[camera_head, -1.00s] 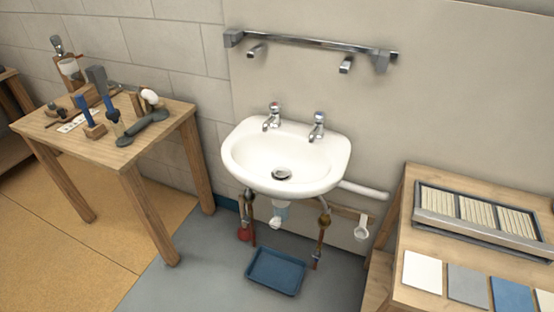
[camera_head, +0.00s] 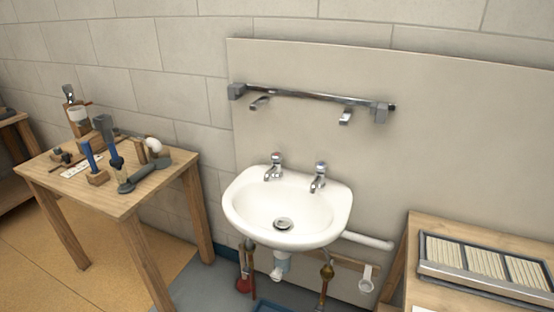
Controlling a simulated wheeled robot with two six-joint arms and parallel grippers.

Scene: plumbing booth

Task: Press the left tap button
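The left tap (camera_head: 274,166) is a chrome pillar tap at the back left of the white washbasin (camera_head: 238,208). Its button is the small cap on top (camera_head: 277,157), which shows a reddish tint. The right tap (camera_head: 318,177) is alike and stands at the back right of the basin, with a bluish cap. The basin is mounted against a pale wall panel. Neither of my grippers is in view.
A wooden table (camera_head: 120,203) with several tools stands at the left. A wooden bench (camera_head: 430,230) with a slatted tray (camera_head: 480,283) stands at the right. A chrome bar (camera_head: 310,97) crosses the panel above the basin. Pipes hang beneath it.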

